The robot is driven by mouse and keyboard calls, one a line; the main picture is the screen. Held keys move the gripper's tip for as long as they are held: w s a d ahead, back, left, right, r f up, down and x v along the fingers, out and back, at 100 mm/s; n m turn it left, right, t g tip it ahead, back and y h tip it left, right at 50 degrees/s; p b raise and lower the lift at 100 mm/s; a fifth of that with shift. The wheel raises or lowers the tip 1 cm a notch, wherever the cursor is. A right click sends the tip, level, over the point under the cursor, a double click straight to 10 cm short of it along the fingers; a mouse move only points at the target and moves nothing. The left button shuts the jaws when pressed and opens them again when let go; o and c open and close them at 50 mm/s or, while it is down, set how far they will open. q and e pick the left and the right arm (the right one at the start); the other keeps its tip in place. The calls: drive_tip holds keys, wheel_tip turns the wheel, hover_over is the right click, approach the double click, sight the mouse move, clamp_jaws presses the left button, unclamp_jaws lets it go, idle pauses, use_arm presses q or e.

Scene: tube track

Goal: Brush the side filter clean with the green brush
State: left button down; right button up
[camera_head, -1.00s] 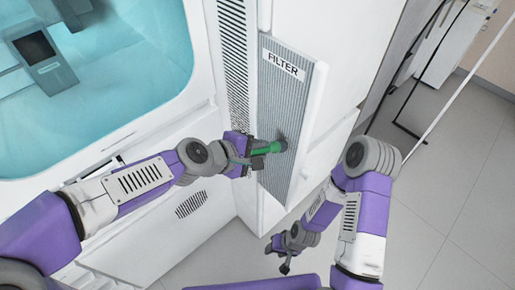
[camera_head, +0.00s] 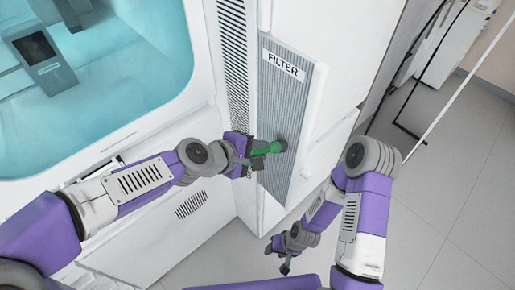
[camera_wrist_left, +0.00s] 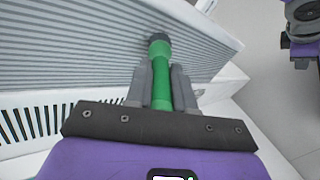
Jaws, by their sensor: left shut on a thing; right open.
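The side filter (camera_head: 286,95) is a grey ribbed panel labelled FILTER on the side of the white machine. Its ribs also fill much of the left wrist view (camera_wrist_left: 75,55). My left gripper (camera_head: 252,150) is shut on the green brush (camera_head: 266,149), beside the filter's lower half. In the left wrist view the brush's green handle (camera_wrist_left: 161,85) lies between the two grey fingers, and its dark head is at the ribs; exact contact is hard to tell. A dark smudge shows on the filter by the brush head. My right gripper (camera_head: 283,260) is open and empty, low over the floor.
The white machine has a teal-lit window (camera_head: 90,80) at the left. A narrow vent grille (camera_head: 234,65) runs beside the filter. Grey tiled floor (camera_head: 450,200) is open at the right, with a thin black frame and white pole behind.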

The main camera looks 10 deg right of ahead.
use_arm(q)
drive_tip(key=shift+f+b, duration=0.9)
drive_tip(key=shift+f, duration=0.2)
drive_tip(key=shift+r, duration=0.2)
drive_tip(key=shift+r+p, duration=1.85)
drive_tip(key=shift+p, duration=0.1)
drive_tip(key=shift+f, duration=0.1)
